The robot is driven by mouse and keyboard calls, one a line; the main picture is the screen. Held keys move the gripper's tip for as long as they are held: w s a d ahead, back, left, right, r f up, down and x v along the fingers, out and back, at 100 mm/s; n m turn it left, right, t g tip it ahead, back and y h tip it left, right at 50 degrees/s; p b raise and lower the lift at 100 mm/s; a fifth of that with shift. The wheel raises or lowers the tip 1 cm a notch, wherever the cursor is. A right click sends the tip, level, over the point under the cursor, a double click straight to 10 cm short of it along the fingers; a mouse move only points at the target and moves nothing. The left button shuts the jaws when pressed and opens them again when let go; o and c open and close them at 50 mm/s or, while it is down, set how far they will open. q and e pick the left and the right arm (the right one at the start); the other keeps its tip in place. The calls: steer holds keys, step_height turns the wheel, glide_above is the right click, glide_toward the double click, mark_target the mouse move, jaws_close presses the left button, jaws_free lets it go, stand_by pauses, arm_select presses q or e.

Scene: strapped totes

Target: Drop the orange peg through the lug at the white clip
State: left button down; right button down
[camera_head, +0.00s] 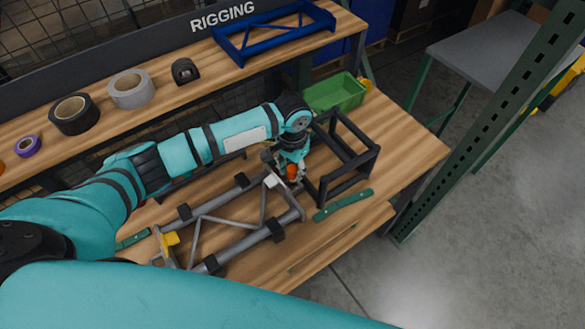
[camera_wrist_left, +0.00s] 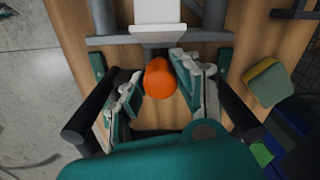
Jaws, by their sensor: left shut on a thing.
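The orange peg (camera_head: 292,171) is between the fingers of my left gripper (camera_head: 289,176), which is shut on it. In the left wrist view the peg's round orange head (camera_wrist_left: 159,78) shows between the two fingers (camera_wrist_left: 157,74); its lower part is hidden. The clip also shows at the top of the left wrist view (camera_wrist_left: 157,12), straight ahead of the peg. I cannot make out the lug's hole. My right gripper is not in view.
A black open box frame (camera_head: 345,160) stands close right of the gripper. A green bin (camera_head: 335,93) is behind it. A green strip (camera_head: 343,205) lies on the bench in front. A yellow clip (camera_head: 170,240) is at the frame's left end. Tape rolls line the back shelf.

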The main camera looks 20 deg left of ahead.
mark_target(293, 181)
arm_select(q)
steer(key=shift+f+b, duration=0.5)
steer(key=shift+f, duration=0.5)
steer(key=shift+s+f, duration=0.6)
steer(key=shift+f, duration=0.3)
steer(key=shift+f+b, duration=0.2)
steer(key=shift+b, duration=0.1)
steer(key=shift+w+f, duration=0.3)
steer(key=shift+f, duration=0.05)
steer(key=shift+w+d, duration=0.1)
steer(key=shift+w, duration=0.15)
steer(key=c, duration=1.3)
jaws_free()
steer(key=shift+r, duration=0.1)
steer(key=o, duration=0.4)
steer(key=shift+r, duration=0.15)
steer(key=o, duration=0.4)
steer(key=shift+a+r, duration=0.1)
steer(key=shift+a, duration=0.1)
step_height(293, 181, up, 12)
steer(key=shift+d+f, duration=0.1)
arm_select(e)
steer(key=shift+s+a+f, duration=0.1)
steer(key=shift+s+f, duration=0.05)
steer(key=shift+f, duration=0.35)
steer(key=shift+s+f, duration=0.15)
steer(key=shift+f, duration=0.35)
